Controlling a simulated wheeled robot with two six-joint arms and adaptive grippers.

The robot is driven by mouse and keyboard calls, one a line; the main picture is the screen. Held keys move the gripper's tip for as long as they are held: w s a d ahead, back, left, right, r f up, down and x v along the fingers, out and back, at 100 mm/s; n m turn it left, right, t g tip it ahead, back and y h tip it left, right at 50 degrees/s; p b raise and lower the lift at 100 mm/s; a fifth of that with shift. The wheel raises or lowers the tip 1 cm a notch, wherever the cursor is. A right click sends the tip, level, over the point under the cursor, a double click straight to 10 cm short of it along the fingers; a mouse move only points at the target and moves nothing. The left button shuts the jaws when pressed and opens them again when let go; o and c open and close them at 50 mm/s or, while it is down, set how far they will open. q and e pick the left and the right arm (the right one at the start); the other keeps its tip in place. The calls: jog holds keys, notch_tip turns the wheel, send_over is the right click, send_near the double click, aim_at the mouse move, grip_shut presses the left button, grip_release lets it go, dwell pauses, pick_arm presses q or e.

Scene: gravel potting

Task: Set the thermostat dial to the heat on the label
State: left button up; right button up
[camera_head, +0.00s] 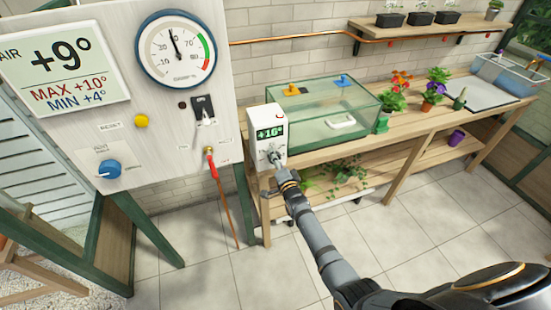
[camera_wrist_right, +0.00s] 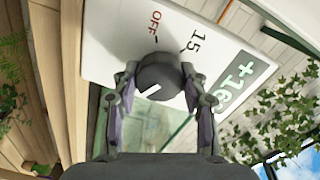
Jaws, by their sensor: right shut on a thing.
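The white thermostat box (camera_head: 258,118) stands at the left end of the wooden bench, beside the glass tank. Its green display (camera_head: 270,132) reads about +16. In the right wrist view the dark round dial (camera_wrist_right: 160,78) has a white pointer mark, and "OFF" and "15" are printed on the white face (camera_wrist_right: 125,35). My right gripper (camera_head: 279,164) is at the front of the box; in the right wrist view its fingers (camera_wrist_right: 160,72) close on both sides of the dial. The dial is mostly hidden by the gripper in the head view. My left gripper is not in view.
Potted flowers (camera_head: 436,85) stand farther right on the bench (camera_head: 400,132). A panel (camera_head: 120,115) with a gauge, a blue knob (camera_head: 108,168) and a red-handled valve is at left. Tiled floor in front is clear.

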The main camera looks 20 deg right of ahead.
jog(key=shift+f, duration=0.15)
dwell(0.3)
jog(key=o, duration=1.2)
jog(key=shift+c, duration=0.2)
jog(key=s, duration=1.2)
jog(key=shift+r, duration=0.2)
jog(key=shift+d, duration=0.1)
